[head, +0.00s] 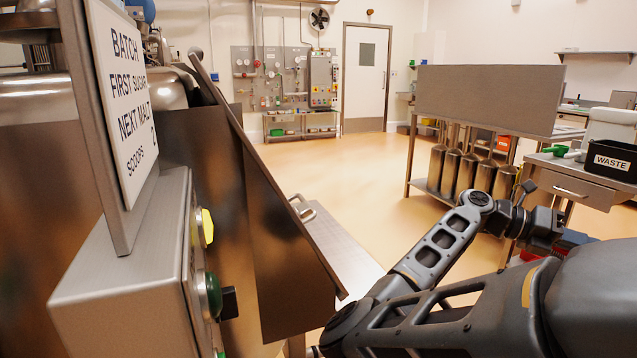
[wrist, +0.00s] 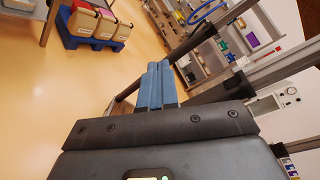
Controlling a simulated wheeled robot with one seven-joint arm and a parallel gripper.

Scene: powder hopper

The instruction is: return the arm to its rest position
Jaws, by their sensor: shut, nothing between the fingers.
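My arm (head: 440,245) reaches from the lower right of the head view, bent at the elbow, with its dark wrist part (head: 540,228) at the right. The gripper's fingers cannot be made out in the head view. In the wrist view my gripper (wrist: 158,72) shows two blue fingers side by side, shut with nothing between them. They point away over the floor beside a shelf rack (wrist: 205,50), and I see no clear contact.
A steel control box (head: 125,285) with a lettered sign (head: 122,85) and a steel hopper panel (head: 265,220) stand close at left. A rack (head: 488,100) with several canisters and a black waste bin (head: 612,160) are at right. Boxes sit on a blue pallet (wrist: 118,42). Mid-floor (head: 330,165) is clear.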

